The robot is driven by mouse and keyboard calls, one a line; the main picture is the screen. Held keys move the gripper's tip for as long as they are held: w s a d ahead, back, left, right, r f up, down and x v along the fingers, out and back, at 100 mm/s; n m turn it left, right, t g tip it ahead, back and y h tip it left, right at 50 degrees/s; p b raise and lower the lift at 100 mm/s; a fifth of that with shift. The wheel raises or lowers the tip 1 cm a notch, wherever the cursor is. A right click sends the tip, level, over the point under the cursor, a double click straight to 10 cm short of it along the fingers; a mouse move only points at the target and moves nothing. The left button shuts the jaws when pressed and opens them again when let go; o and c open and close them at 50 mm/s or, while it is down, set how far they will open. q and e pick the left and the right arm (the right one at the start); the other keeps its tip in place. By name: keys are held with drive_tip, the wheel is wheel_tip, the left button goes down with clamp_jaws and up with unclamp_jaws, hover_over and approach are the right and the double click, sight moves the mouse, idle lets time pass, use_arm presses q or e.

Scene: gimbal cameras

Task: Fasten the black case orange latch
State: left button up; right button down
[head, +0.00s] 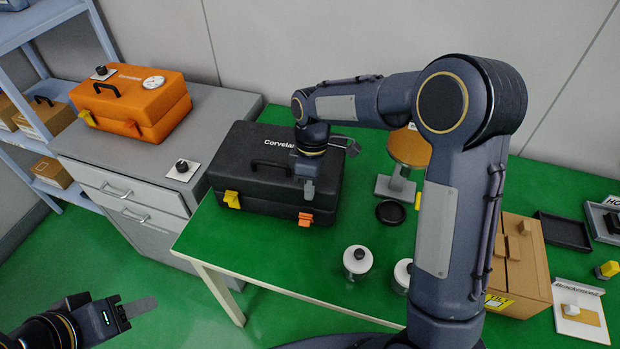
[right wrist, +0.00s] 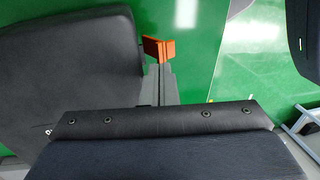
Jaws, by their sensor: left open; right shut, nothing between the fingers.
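The black case (head: 262,205) stands lid down on the green table, with its handle on top. Its orange latch (head: 306,219) is low on the front face, near the right corner; a yellow latch (head: 232,199) is on the left of that face. In the right wrist view the orange latch (right wrist: 157,48) sticks out beside the black case (right wrist: 70,60). My right gripper (head: 308,189) is shut and empty, pointing down just above the orange latch. I cannot tell whether it touches. My left gripper (head: 138,307) is open and empty at the lower left, away from the table.
An orange case (head: 150,115) stands on the grey cabinet (head: 130,175) at left. A round black dish (head: 391,212), a white-based jar (head: 357,260) and a cardboard box (head: 525,265) are on the table to the right. Green table is clear before the black case.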

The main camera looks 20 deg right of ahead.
sight(308, 215)
drive_tip(key=shift+s+a+f, duration=0.1)
drive_tip(key=shift+s+f, duration=0.05)
drive_tip(key=shift+f, duration=0.75)
drive_tip(key=shift+s+a+f, duration=0.1)
drive_tip(key=shift+s+f, duration=0.05)
drive_tip(key=shift+f, duration=0.75)
drive_tip(key=shift+s+a+f, duration=0.1)
drive_tip(key=shift+s+f, duration=0.05)
drive_tip(key=shift+f, duration=0.75)
